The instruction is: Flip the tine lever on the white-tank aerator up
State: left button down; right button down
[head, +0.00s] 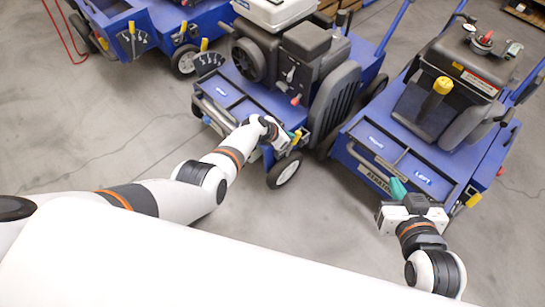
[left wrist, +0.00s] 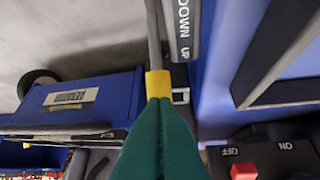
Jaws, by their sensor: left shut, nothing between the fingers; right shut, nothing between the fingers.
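The white-tank aerator (head: 238,88) is the blue machine in the middle of the head view, with a white tank (head: 275,12) on top. In the left wrist view a grey lever rod with a yellow grip (left wrist: 158,84) stands beside a plate marked DOWN and UP (left wrist: 185,30). My left gripper (head: 291,135) is at the front corner of this aerator. Its green fingers (left wrist: 160,103) are shut, with their tips at the end of the yellow grip; I cannot tell if they touch. My right gripper (head: 397,186) is shut and empty, at the front of the right-hand aerator.
Another blue machine (head: 165,22) stands at the back left. Grey floor (head: 90,130) is clear at left.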

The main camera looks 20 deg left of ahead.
pick_arm(q)
jog(key=shift+w+d+r, duration=0.2)
jog(key=shift+w, duration=0.3)
pick_arm(e)
jog(key=shift+w+a+r+t, duration=0.3)
jog(key=shift+r+t, duration=0.15)
jog(key=shift+r, duration=0.2)
jog(key=shift+w+a+r+t, duration=0.25)
jog(key=shift+r+t, duration=0.2)
jog(key=shift+r, duration=0.15)
